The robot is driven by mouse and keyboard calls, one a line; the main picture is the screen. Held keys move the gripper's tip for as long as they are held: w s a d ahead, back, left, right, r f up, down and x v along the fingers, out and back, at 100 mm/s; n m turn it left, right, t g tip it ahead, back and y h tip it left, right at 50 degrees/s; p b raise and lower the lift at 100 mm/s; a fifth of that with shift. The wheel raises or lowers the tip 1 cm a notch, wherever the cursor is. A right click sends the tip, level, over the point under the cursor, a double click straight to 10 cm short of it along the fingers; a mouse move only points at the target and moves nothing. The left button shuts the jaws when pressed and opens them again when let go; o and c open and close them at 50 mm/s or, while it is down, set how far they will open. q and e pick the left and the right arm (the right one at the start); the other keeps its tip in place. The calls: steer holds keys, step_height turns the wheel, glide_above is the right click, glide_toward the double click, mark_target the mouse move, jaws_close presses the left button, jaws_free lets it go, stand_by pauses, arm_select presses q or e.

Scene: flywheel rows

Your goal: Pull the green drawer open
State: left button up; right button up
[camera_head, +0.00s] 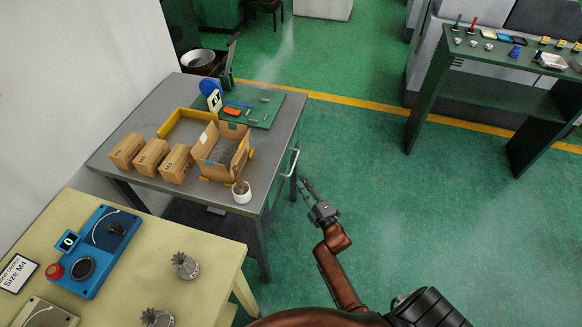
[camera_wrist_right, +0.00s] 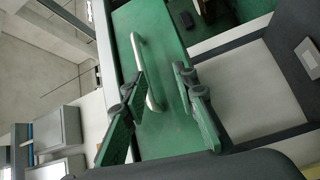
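The green drawer (camera_wrist_right: 165,130) shows its flat green front in the right wrist view, with a curved silver handle (camera_wrist_right: 138,52) across it. In the head view the handle (camera_head: 295,163) sticks out from the right side of the grey table; the drawer front is hardly visible there. My right gripper (camera_head: 306,186) is just right of the handle. In the right wrist view the right gripper (camera_wrist_right: 158,80) has its two green fingers apart, one on each side of the handle's lower part. Contact with the handle cannot be told. My left gripper is not in view.
A cream table (camera_head: 225,262) stands in front at left. The green floor to the right is clear up to a shelf bench (camera_head: 500,97).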

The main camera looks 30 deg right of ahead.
mark_target(294, 163)
steer(key=shift+n+t, duration=0.3)
steer(key=shift+t, duration=0.1)
steer(key=shift+w+d+r+b, duration=0.2)
steer(key=shift+w+r, duration=0.4)
steer(key=shift+w, duration=0.75)
steer(key=shift+w+d+r+b, duration=0.25)
steer(key=shift+w+r, duration=0.4)
steer(key=shift+w, duration=0.7)
steer(key=shift+w+d+r+b, duration=0.1)
steer(key=shift+w+r+b, duration=0.35)
steer(key=shift+w, duration=0.9)
steer(key=shift+r, duration=0.15)
steer(key=shift+c, duration=0.7)
jaws_close()
